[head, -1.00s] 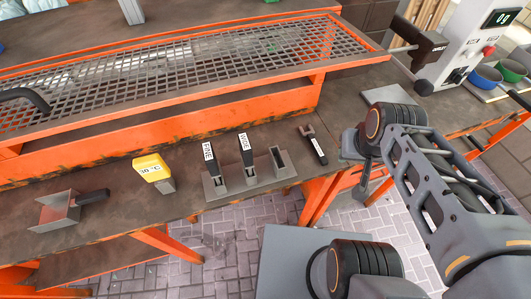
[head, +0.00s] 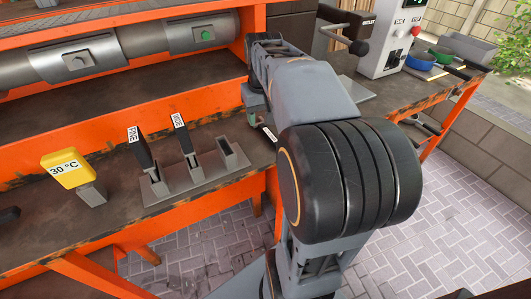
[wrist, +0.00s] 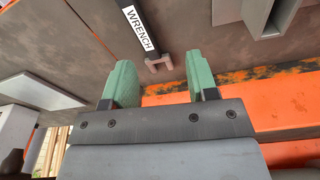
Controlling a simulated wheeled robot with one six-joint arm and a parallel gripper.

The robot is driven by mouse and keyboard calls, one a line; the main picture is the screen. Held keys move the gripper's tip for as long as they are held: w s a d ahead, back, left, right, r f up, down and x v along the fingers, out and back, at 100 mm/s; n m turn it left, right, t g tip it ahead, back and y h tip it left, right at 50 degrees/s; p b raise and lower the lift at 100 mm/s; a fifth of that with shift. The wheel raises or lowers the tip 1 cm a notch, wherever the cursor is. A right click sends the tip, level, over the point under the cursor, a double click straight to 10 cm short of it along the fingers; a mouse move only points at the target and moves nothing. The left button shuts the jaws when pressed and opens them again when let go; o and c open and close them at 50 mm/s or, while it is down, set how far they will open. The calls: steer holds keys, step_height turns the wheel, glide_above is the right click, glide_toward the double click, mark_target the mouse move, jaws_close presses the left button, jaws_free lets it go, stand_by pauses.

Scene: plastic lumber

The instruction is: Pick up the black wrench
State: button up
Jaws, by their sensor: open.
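The black wrench (wrist: 130,15) has a white label reading WRENCH and a dull reddish open-jawed head. It lies on the brown bench top at the upper middle of the wrist view. In the head view my arm hides most of it; a bit with its white label (head: 269,134) shows. My gripper (wrist: 158,63) is open, with two green fingers spread apart. In the wrist picture the wrench's head appears between the fingertips, and the handle runs away beyond them. Nothing is held. I cannot tell the height of the fingers above the bench.
A grey holder (head: 160,196) with two black labelled handles and an empty slot stands left of the wrench. Left of that is a yellow 30 °C tag (head: 67,167). An orange shelf frame with a grey pipe (head: 130,45) rises behind. Blue (head: 419,61) and green bowls sit far right.

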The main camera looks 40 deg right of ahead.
steer(key=d+r+b, duration=0.1)
steer(key=d+r, duration=0.2)
steer(key=n+g+b, duration=0.1)
steer(key=b, duration=0.1)
glide_above(271, 136)
steer(key=shift+y, duration=0.3)
step_height(271, 136, down, 4)
steer(key=shift+f, duration=0.25)
steer(key=shift+w+f+b, duration=0.1)
steer(key=shift+f+b, duration=1.3)
steer(key=shift+f, duration=1.8)
steer(key=shift+c, duration=0.3)
jaws_close()
